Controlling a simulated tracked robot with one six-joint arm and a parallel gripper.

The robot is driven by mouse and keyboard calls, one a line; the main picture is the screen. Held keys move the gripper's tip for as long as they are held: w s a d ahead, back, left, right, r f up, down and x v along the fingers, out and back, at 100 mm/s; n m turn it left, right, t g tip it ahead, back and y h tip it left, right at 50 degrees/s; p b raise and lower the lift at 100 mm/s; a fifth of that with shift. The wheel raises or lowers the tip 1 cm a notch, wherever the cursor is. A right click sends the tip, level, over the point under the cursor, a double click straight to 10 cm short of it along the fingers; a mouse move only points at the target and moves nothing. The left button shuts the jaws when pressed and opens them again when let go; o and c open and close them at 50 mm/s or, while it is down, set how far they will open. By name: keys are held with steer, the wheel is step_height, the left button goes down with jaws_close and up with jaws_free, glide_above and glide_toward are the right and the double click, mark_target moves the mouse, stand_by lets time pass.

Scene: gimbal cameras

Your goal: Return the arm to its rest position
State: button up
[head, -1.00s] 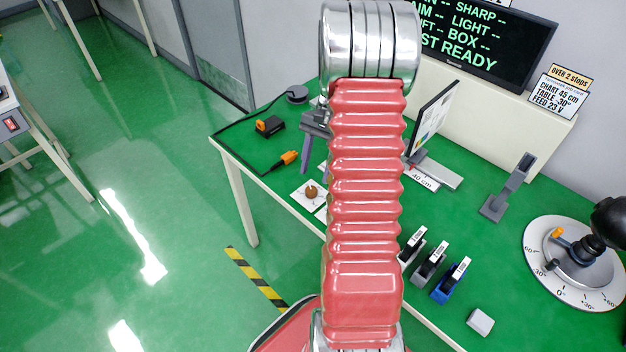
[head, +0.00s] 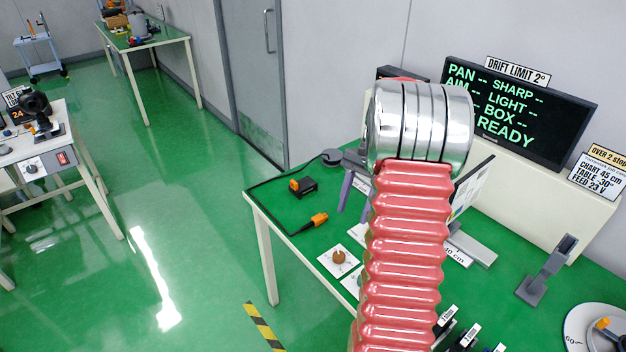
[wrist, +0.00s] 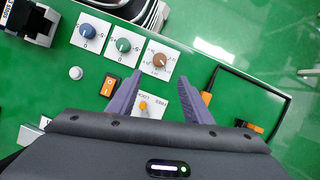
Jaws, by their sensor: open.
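My arm (head: 407,255), in red ribbed bellows with a polished metal joint on top, rises over the green table in the head view. My gripper (head: 350,190) hangs behind and left of that joint, partly hidden by it. In the wrist view my gripper (wrist: 172,85) has its two purple-grey fingers spread apart with nothing between them. Beneath them are a white lock plate with an orange knob (wrist: 143,106) and an orange rocker switch (wrist: 109,86). I cannot tell the exact height above the table, but no contact shows.
Dial plates with a blue knob (wrist: 89,32), a green knob and a brown knob (wrist: 159,60) lie beyond the fingers. An orange plug (head: 319,218) and its black cable lie near the table's left edge. A grey post (head: 549,270) stands right of my arm. Open floor lies left.

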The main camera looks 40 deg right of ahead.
steer(key=s+a+r+n+t+h, duration=0.1)
steer(key=s+a+r+n, duration=0.3)
steer(key=a, duration=0.7)
steer(key=s+a+r+n+t+h, duration=0.1)
steer(key=s+a+r+n+t, duration=0.2)
steer(key=a, duration=0.8)
steer(key=s+a+r+n+t+h, duration=0.2)
steer(key=s+a+r+n, duration=0.2)
steer(key=a, duration=0.7)
step_height(320, 180, up, 2)
steer(key=n, duration=0.3)
steer(key=shift+s+a+r+n+t, duration=0.15)
steer(key=shift+s+a+n+t, duration=0.05)
steer(key=shift+s+n+t, duration=0.2)
